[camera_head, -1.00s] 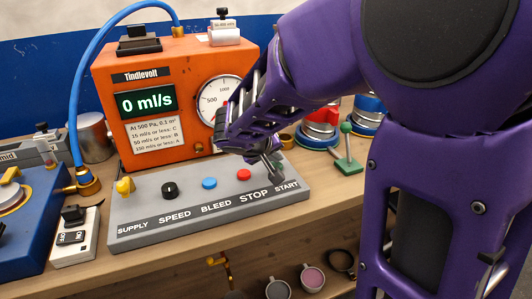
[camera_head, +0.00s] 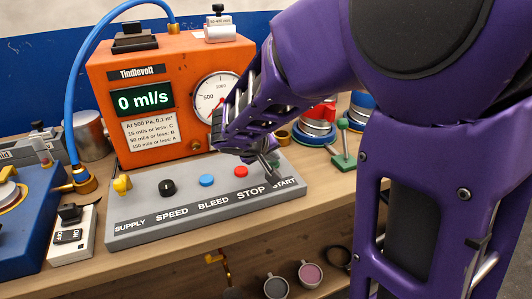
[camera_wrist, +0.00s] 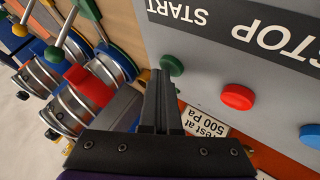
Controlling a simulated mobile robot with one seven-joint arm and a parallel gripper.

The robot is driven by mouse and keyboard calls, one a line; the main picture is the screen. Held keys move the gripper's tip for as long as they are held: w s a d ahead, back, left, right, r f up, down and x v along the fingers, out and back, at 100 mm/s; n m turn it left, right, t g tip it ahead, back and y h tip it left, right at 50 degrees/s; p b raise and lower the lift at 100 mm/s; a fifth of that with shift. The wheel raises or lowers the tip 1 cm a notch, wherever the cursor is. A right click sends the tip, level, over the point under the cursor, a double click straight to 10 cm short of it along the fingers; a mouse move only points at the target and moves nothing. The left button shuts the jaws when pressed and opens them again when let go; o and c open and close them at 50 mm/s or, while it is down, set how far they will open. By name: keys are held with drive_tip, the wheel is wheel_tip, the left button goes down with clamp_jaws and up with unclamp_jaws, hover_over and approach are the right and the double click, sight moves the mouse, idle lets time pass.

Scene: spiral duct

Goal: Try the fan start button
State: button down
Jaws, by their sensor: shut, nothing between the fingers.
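The grey control panel (camera_head: 140,226) stands on the wooden bench. The green start button (camera_wrist: 172,66) shows in the wrist view beside the START label (camera_wrist: 175,12); in the head view my gripper hides it. My gripper (camera_wrist: 160,74) is shut and empty. Its fingertips are very close to the green button, overlapping its lower left edge in the wrist view; I cannot tell whether they touch it. In the head view my gripper (camera_head: 268,172) hangs over the panel's right end. The red stop button (camera_head: 241,171) is to its left. The orange tester (camera_head: 185,75) reads 0 ml/s.
A blue button (camera_head: 207,180), black knob (camera_head: 167,187) and yellow valve (camera_head: 122,184) line the panel. A green-knobbed clamp (camera_head: 343,148) and metal fittings (camera_head: 317,128) stand right of the panel. A white switch box (camera_head: 73,236) is at left.

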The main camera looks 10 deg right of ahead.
sight(272, 165)
drive_tip(key=shift+r+p, duration=0.3)
drive_tip(key=shift+r, duration=0.55)
drive_tip(key=shift+r+p, duration=1.55)
drive_tip(key=shift+r, duration=1)
